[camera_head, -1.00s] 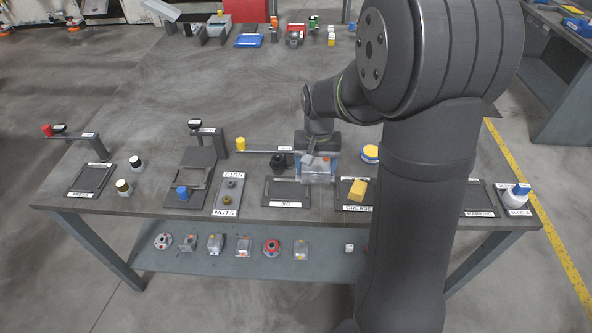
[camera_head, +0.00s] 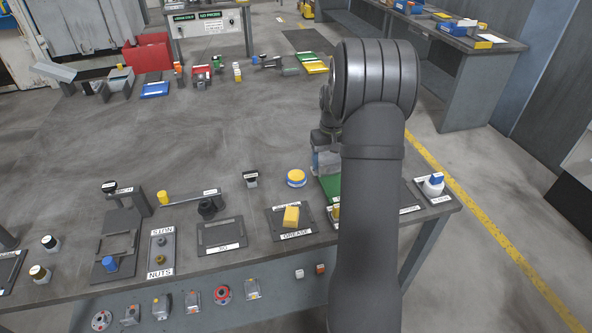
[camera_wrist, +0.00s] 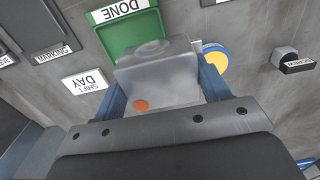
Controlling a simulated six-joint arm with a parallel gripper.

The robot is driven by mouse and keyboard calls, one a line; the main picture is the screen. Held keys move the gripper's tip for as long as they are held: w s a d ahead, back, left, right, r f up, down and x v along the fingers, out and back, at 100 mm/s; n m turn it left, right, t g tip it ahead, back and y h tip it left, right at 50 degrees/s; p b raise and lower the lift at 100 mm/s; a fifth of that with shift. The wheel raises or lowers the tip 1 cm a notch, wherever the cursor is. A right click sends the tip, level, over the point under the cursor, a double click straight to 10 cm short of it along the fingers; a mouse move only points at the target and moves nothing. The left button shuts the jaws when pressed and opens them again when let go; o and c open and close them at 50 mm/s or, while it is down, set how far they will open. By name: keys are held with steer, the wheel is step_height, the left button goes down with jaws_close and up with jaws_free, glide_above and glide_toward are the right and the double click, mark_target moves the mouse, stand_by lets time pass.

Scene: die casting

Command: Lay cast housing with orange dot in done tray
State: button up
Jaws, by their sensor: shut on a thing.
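The cast housing (camera_wrist: 165,80) is a grey block with an orange dot on its face, seen in the wrist view. My gripper (camera_wrist: 165,90) is shut on it, with a blue finger on either side. The green done tray (camera_wrist: 120,32), with a white DONE label, lies beyond and below the housing, which covers part of it. In the head view the done tray (camera_head: 329,187) shows at the right part of the bench, partly hidden by my arm. My gripper (camera_head: 325,160) is above it there, also partly hidden.
A blue and yellow round tin (camera_wrist: 215,60) stands just right of the done tray. A white DAY SHIFT card (camera_wrist: 87,82) and the MARKING plate (camera_wrist: 45,38) lie to the left. A yellow block (camera_head: 291,216) sits on the grease mat (camera_head: 273,222).

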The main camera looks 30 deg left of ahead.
steer(key=w+d, duration=0.1)
steer(key=w, duration=0.1)
steer(key=w+d+f, duration=0.1)
steer(key=d, duration=0.1)
steer(key=shift+w, duration=0.35)
steer(key=shift+a+f, duration=0.1)
steer(key=shift+f, duration=2.85)
steer(key=shift+f, duration=0.8)
steer(key=o, duration=1.5)
steer(key=shift+s, duration=0.1)
steer(key=shift+o, duration=0.2)
steer(key=shift+r, duration=4)
steer(key=shift+f, duration=0.1)
